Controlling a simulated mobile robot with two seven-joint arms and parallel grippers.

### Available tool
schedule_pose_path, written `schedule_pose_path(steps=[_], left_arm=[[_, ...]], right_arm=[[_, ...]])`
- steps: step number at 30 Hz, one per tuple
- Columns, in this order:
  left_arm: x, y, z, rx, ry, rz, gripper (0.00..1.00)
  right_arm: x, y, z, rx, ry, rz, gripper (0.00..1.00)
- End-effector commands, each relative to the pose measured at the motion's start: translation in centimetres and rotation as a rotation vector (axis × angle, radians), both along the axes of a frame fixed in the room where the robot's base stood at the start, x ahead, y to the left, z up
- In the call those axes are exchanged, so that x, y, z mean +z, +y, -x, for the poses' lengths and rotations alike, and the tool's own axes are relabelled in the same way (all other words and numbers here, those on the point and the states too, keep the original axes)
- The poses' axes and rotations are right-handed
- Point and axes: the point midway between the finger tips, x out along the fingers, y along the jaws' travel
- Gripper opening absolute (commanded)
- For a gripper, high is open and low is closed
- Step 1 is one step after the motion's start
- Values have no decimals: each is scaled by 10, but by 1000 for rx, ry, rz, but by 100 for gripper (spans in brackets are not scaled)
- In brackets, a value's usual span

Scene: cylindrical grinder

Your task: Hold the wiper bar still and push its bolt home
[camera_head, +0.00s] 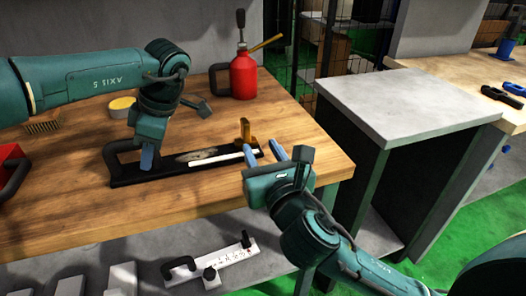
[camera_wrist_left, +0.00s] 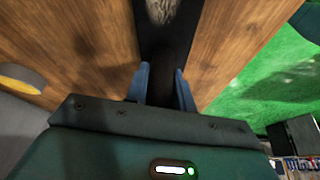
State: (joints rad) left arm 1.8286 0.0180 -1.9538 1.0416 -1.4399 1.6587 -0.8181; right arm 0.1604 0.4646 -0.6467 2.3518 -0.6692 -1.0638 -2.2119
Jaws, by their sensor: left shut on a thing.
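The wiper bar (camera_head: 190,166) is a long black bar with a pale strip and a loop handle at its left end, lying on the wooden bench. A brass-coloured upright piece (camera_head: 245,131), perhaps the bolt, stands at its right end. My left gripper (camera_head: 147,160) is shut on the bar near the handle. In the left wrist view the left gripper's blue fingers (camera_wrist_left: 163,88) flank a dark part of the bar (camera_wrist_left: 165,58). My right gripper (camera_head: 264,154) has its fingers spread at the bar's right end, beside the brass piece; whether it touches is unclear.
A red oil can (camera_head: 243,76) stands behind, with a yellow round tin (camera_head: 122,107) and a brush (camera_head: 42,127) further left. A red bin (camera_head: 10,163) is at the left edge. A pale bar with black knobs (camera_head: 222,262) lies below. A grey-topped cabinet (camera_head: 410,105) stands right.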

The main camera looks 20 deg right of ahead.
Motion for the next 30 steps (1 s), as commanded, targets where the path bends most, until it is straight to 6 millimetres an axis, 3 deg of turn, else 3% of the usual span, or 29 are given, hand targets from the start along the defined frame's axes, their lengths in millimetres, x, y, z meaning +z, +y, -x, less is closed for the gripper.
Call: schedule_pose_path(steps=[5, 6, 15, 23, 30], left_arm=[[-1, 0, 0, -3, 3, -3, 0], [-1, 0, 0, -3, 3, -3, 25], [0, 0, 0, -1, 1, -1, 50], [1, -1, 0, -1, -1, 0, 50], [32, -13, 3, -1, -3, 2, 50]], right_arm=[[0, 0, 0, 0, 0, 0, 36], [0, 0, 0, 0, 0, 0, 36], [0, 0, -1, 0, 0, 0, 36], [0, 0, -1, 0, 0, 0, 36], [0, 0, -1, 0, 0, 0, 36]])
